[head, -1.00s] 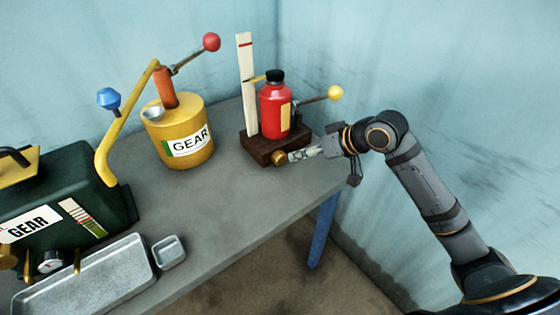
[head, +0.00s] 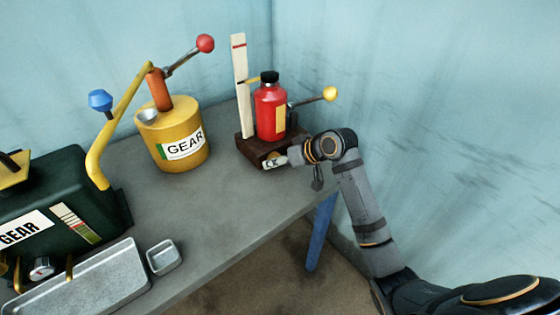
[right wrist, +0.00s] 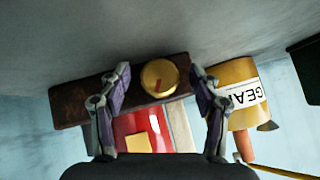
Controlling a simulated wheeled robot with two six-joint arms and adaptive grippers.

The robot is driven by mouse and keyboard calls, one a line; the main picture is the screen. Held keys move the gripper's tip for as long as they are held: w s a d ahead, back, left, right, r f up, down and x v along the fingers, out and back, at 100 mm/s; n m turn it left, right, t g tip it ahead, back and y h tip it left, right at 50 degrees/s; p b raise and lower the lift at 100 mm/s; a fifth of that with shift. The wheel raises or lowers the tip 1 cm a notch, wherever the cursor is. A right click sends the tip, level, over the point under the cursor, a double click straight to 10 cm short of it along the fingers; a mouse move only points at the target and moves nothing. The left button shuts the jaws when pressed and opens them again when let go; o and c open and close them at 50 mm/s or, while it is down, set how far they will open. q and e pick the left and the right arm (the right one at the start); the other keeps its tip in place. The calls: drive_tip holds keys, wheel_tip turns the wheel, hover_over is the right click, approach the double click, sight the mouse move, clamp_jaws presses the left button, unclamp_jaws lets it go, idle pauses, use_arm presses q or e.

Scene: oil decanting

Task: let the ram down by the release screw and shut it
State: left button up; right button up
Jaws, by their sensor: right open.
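The red ram body (head: 270,112) with a black cap stands upright on a dark brown base block (head: 246,147). A white upright strip (head: 241,90) with a red line near its top stands beside it, and a yellow pointer (head: 252,81) reaches to it below that line. My left gripper is out of view.
A lever with a yellow ball (head: 330,94) sticks out right of the ram, above my right arm. A yellow GEAR can (head: 180,135) stands left of it. A dark green GEAR box (head: 75,190), a tray (head: 95,280) and a small dish (head: 164,257) are nearer. The table's middle is clear.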

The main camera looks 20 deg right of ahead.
drive_tip(key=c, duration=1.1)
drive_tip(key=h+p, duration=0.1)
drive_tip(key=p, duration=0.1)
drive_tip(key=n+h+p, duration=0.1)
drive_tip(key=p, duration=0.1)
drive_tip(key=t+h+p, duration=0.1)
drive_tip(key=p, duration=0.1)
drive_tip(key=shift+s+a+r+n, duration=0.1)
drive_tip(key=shift+a+r+n, duration=0.2)
drive_tip(key=shift+r+n, duration=0.1)
drive_tip(key=shift+c, duration=0.2)
drive_tip(key=shift+f+h+p, duration=0.15)
drive_tip(key=shift+h+p, duration=0.15)
drive_tip(key=shift+d+f+n+h, duration=0.1)
drive_tip(key=shift+f+n+h, duration=0.1)
drive_tip(key=shift+n+h, duration=0.1)
drive_tip(key=o, duration=1.1)
drive_tip(key=shift+o, duration=0.2)
